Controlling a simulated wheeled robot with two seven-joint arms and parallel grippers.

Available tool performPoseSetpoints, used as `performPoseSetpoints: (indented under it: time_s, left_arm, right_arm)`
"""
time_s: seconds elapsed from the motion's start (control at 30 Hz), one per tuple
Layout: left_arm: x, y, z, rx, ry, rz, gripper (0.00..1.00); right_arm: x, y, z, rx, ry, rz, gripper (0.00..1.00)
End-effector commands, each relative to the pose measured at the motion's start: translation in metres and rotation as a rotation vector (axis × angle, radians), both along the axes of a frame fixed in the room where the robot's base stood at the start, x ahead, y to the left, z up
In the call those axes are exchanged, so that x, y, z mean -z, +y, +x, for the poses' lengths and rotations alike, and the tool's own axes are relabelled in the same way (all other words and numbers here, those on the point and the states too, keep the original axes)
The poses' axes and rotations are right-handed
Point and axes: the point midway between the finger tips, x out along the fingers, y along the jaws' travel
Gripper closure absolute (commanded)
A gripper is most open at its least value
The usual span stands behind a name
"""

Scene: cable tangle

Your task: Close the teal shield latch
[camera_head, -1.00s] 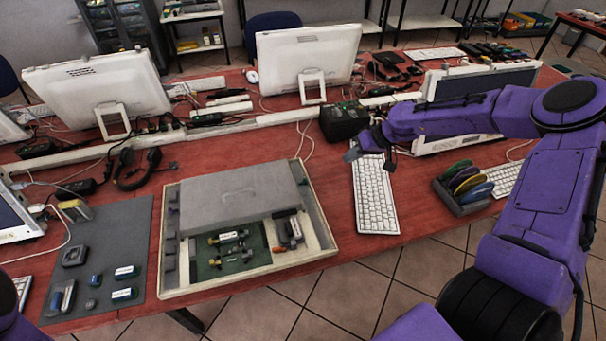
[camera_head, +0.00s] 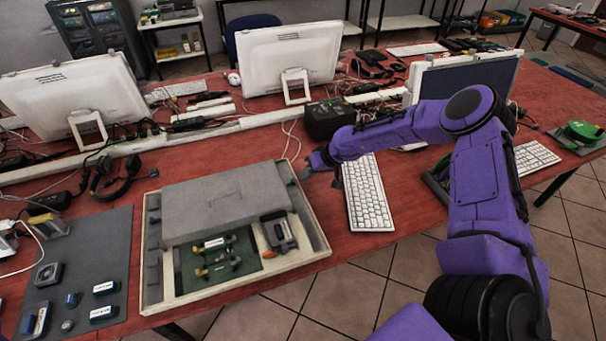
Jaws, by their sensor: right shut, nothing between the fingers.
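A shallow pale tray (camera_head: 322,243) sits on the red table. A grey cover (camera_head: 225,204) spans its back part. In its front part are a green board (camera_head: 187,276) with small yellow and dark connectors (camera_head: 217,264) and a grey-and-orange part (camera_head: 279,234). I cannot make out a teal latch at this size. My right gripper (camera_head: 319,170) is shut and empty, above the table between the tray's back right corner and the white keyboard, apart from the cover. My left gripper is out of view.
A grey mat (camera_head: 105,255) with several small parts lies left of the tray. The white keyboard (camera_head: 367,195) lies right of it, and a dark box (camera_head: 328,120) stands behind. Monitors and cables fill the back.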

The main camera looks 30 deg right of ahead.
Motion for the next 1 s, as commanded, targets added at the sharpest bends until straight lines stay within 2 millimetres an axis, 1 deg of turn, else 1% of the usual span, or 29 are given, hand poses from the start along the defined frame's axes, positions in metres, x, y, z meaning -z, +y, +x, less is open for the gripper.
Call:
performPoseSetpoints:
  time_s: [0.03,0.17,0.5,0.57,0.73,1.0]
  left_arm:
    - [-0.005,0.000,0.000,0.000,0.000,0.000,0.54]
    - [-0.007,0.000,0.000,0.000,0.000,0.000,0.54]
    - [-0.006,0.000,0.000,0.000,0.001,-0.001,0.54]
    - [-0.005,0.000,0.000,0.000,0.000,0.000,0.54]
    - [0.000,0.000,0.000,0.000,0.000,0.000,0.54]
    - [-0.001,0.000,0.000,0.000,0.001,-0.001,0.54]
  right_arm:
    - [-0.002,0.006,0.001,0.000,0.002,-0.001,1.00]
    - [-0.001,0.013,0.002,0.002,0.002,-0.001,1.00]
    - [0.000,0.015,0.003,0.002,0.001,-0.001,1.00]
    - [0.001,0.018,0.004,0.001,0.001,0.000,1.00]
    - [0.001,0.037,0.007,-0.003,0.002,0.000,1.00]
    - [0.001,0.042,0.008,-0.011,0.005,0.004,1.00]
